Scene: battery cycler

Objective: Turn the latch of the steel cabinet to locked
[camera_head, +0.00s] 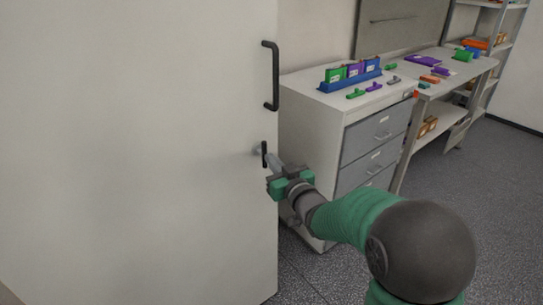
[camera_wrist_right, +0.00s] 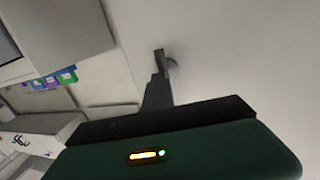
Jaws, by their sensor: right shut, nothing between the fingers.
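The steel cabinet (camera_head: 140,150) fills the left of the head view as a large pale door. A black C-shaped handle (camera_head: 270,75) is on its right edge. Below it is the small black latch (camera_head: 264,154), standing upright in the picture. My right gripper (camera_head: 268,160) is shut with its fingertips close to the latch; I cannot tell whether they touch it. In the right wrist view the gripper's dark fingers (camera_wrist_right: 158,75) point at the pale door, and the latch is largely hidden behind them. My left gripper is not in view.
A grey drawer cabinet (camera_head: 320,130) stands right of the door. A blue rack (camera_head: 350,80) with coloured cases and several small parts are on its top. A workbench (camera_head: 445,85) and shelves (camera_head: 495,20) stand behind. The floor (camera_head: 490,220) at right is clear.

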